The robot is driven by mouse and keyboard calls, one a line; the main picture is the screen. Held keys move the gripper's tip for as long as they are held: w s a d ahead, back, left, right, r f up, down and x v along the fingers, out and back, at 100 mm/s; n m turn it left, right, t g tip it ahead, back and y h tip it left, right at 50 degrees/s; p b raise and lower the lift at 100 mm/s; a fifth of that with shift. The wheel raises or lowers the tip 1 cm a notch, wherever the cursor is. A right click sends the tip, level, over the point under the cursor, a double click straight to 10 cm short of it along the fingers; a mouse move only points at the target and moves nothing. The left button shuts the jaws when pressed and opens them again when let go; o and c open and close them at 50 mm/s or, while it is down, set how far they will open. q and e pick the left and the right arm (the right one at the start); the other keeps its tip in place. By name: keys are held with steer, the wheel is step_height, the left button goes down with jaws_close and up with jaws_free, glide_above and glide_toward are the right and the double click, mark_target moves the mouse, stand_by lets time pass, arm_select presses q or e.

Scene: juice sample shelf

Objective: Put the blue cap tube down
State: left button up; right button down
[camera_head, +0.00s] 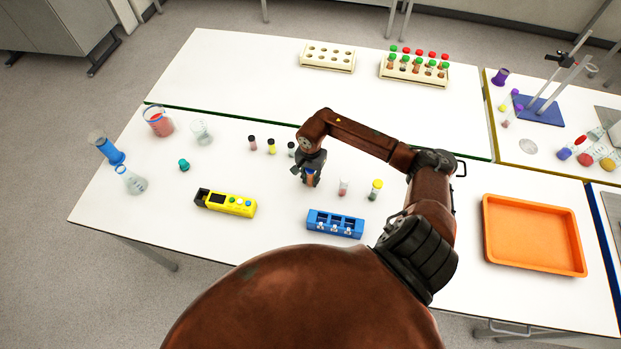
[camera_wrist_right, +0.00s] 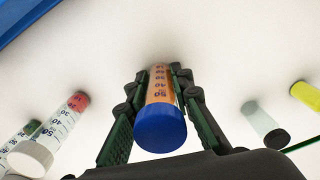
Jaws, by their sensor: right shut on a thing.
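The blue cap tube (camera_wrist_right: 160,110) shows in the right wrist view between my fingers. It has a blue cap and an orange body with dark scale marks. My right gripper (camera_wrist_right: 155,105) is shut on it. In the head view my right gripper (camera_head: 309,178) is over the white table (camera_head: 240,140), with part of the orange tube (camera_head: 310,178) showing between the fingers. The tube looks upright, and I cannot tell whether its base touches the table. My left gripper is not in view.
A white-capped tube (camera_head: 343,187) and a yellow-capped tube (camera_head: 375,189) stand to the right. Several small tubes (camera_head: 271,146) stand behind left. A blue rack (camera_head: 335,224) is in front, a yellow device (camera_head: 230,203) at left, and an orange tray (camera_head: 533,235) at right.

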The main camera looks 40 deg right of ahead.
steer(key=c, duration=1.7)
jaws_free()
steer(key=shift+r, duration=0.15)
step_height(320, 180, up, 10)
steer(key=shift+d+r+b, duration=0.15)
steer(key=shift+r+b, duration=0.05)
steer(key=shift+b, duration=0.9)
steer(key=shift+r, duration=0.8)
